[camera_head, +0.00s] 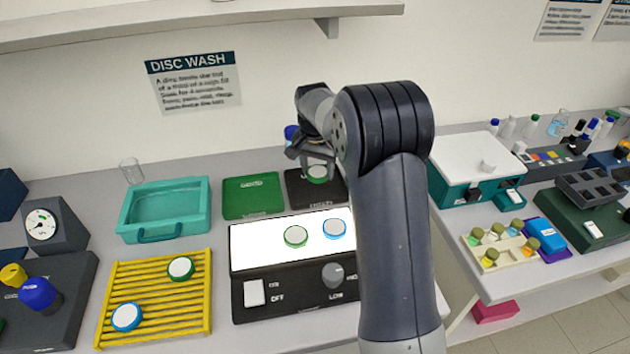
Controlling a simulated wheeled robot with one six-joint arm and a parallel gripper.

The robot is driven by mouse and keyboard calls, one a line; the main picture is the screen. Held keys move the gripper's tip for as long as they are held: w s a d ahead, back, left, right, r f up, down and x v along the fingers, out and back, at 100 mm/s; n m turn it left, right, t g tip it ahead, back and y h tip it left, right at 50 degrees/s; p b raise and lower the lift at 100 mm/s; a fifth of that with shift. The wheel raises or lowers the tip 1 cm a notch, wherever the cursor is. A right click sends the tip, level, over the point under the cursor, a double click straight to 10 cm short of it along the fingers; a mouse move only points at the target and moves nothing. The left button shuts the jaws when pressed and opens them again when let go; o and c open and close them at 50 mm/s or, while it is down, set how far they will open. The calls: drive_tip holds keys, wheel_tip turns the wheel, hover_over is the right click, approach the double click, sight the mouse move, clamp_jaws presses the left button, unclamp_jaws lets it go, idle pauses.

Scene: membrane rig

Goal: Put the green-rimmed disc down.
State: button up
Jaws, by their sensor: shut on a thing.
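A green-rimmed white disc (317,174) is at the fingers of my gripper (316,160). My gripper is shut on it, over the black mat (300,198) at the back. I cannot tell whether the disc touches the mat. A second green-rimmed disc (296,236) lies on the lit white panel (250,245), beside a blue-rimmed disc (335,228). A third green-rimmed disc (181,268) lies on the yellow slatted rack (155,293), with another blue-rimmed disc (126,317) on it. My arm hides part of the black mat's right side.
A green mat (252,194) lies empty left of the black mat. A teal tray (165,225) stands further left, with a glass beaker (131,171) behind it. The light box has a white switch (254,293) and a knob (333,273). A teal-and-white machine (465,160) stands right of my arm.

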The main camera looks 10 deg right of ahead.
sight(318, 195)
drive_tip(key=shift+f+p, duration=0.5)
drive_tip(key=shift+f, duration=2.9)
drive_tip(key=shift+f, duration=0.1)
drive_tip(key=shift+f, duration=0.15)
drive_tip(key=o, duration=1)
drive_tip(key=r, duration=0.4)
drive_tip(key=r+b, duration=0.1)
drive_tip(key=r, duration=0.3)
drive_tip(key=s+r, duration=0.1)
drive_tip(key=r, duration=0.3)
drive_tip(key=shift+s+a+r, duration=0.1)
drive_tip(key=shift+a+r, duration=0.15)
drive_tip(key=shift+a, duration=0.15)
